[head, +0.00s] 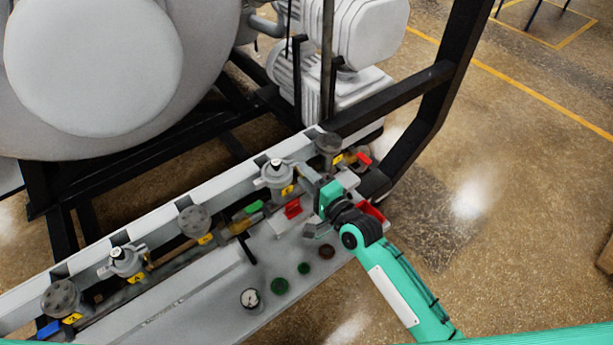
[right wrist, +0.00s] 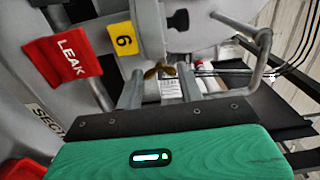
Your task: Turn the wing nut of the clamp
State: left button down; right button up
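In the right wrist view a small brass-coloured piece (right wrist: 160,72), which looks like the clamp's wing nut, sits below a grey valve body. My right gripper (right wrist: 160,86) points at it with two grey fingers apart, one on each side; I cannot tell whether they touch it. In the head view my right gripper (head: 309,179) is at the pipe row beside the valve tagged 6 (head: 275,176). The wing nut is too small or hidden to make out there. My left gripper is not in view.
A red LEAK tag (right wrist: 65,55) and a yellow 6 tag (right wrist: 123,40) hang close by. A black frame post (head: 437,110) rises beyond my right arm.

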jog(key=c, duration=0.3)
jog(key=shift+n+p, duration=0.4)
jog(key=shift+n, duration=1.7)
jog(key=o, duration=1)
jog(key=shift+b+v, duration=1.65)
jog(key=shift+v, duration=5.35)
